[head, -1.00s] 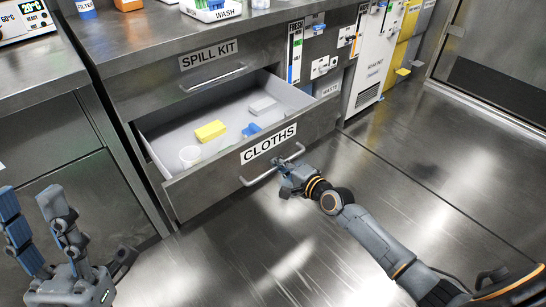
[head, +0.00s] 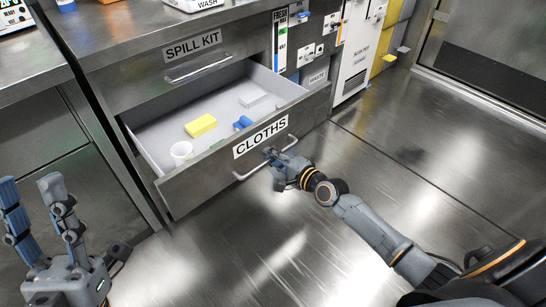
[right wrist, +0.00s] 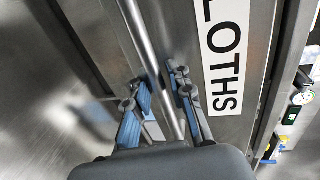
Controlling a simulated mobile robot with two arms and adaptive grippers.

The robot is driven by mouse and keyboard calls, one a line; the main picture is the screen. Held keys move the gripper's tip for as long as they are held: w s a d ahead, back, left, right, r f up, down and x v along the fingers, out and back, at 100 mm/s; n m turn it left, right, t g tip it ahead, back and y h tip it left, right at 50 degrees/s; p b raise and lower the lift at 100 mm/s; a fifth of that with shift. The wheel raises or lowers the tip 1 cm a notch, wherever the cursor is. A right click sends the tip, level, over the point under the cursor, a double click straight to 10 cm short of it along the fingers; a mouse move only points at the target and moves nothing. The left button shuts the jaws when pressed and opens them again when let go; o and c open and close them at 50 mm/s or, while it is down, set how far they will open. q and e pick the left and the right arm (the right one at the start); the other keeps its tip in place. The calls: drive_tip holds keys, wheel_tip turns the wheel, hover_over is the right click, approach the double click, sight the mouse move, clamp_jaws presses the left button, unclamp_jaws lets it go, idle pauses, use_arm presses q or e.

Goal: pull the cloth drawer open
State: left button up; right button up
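The cloth drawer, labelled CLOTHS (head: 190,192), stands well out from the cabinet, its inside in plain view. It holds a yellow block (head: 201,125), a white cup (head: 182,152), a blue item (head: 243,122) and a pale grey block (head: 252,98). Its metal bar handle (head: 247,175) runs across the front. My right gripper (head: 274,158) is at the handle's right part. In the right wrist view, its fingers (right wrist: 164,82) lie on both sides of the handle bar (right wrist: 137,28), closed around it. My left gripper (head: 36,190) is open and empty at lower left, away from the drawer.
The shut SPILL KIT drawer (head: 158,80) is directly above. A steel counter (head: 120,35) runs over it. A white appliance (head: 358,55) and yellow bins (head: 390,50) stand to the right. The steel floor (head: 400,150) in front is clear.

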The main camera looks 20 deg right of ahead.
drive_tip(key=v, duration=1.2)
